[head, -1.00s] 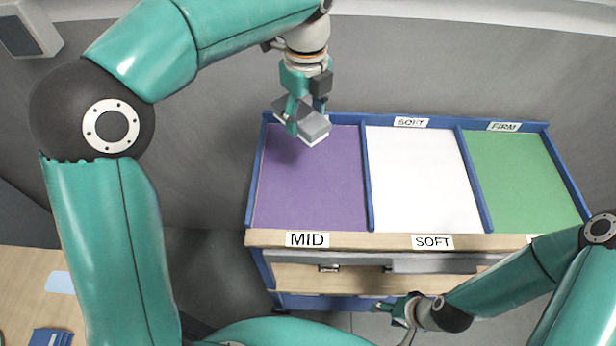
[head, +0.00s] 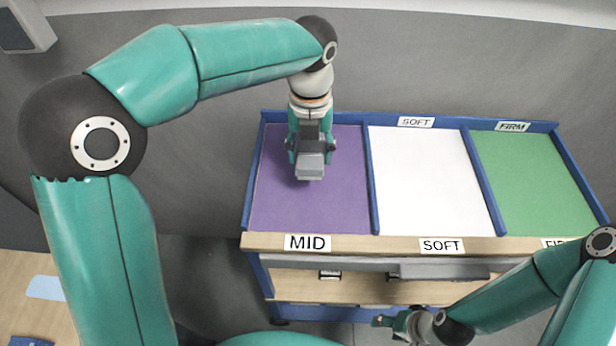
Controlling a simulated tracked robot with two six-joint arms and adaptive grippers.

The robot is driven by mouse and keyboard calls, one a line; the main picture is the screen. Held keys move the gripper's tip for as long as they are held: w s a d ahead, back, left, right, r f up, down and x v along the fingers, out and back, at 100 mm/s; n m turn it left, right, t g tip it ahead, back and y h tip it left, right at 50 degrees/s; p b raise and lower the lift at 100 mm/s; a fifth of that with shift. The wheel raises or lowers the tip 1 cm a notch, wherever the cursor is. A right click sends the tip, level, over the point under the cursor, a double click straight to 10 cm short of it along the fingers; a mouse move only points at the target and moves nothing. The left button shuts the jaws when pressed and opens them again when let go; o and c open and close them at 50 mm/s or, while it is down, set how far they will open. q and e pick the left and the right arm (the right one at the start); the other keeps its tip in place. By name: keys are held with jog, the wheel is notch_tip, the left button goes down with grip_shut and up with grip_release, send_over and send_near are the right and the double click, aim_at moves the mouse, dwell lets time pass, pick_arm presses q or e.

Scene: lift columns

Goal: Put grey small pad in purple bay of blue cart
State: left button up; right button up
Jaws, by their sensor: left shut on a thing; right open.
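My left gripper (head: 311,150) is shut on the grey small pad (head: 310,172). The pad hangs over the upper middle of the purple bay (head: 275,205); I cannot tell whether it touches the bay floor. The gripper hides part of the pad. The purple bay is the left of three bays in the top of the blue cart (head: 372,190) and has a MID label in front. My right gripper (head: 385,322) is open and empty, low in front of the cart.
A white bay (head: 425,185) labelled SOFT and a green bay (head: 535,180) labelled FIRM lie to the right, split by blue dividers. Below is a shelf (head: 350,290) with a dark small item (head: 330,276). A wooden table (head: 30,315) stands at lower left.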

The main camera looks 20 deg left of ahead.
aim_at(310, 152)
pick_arm(q)
notch_tip(310, 152, down, 8)
jog(key=shift+f, duration=0.1)
dwell(0.4)
jog(key=o, duration=1.4)
notch_tip(310, 152, up, 12)
jog(key=shift+r+p, duration=0.1)
jog(key=shift+p, duration=0.25)
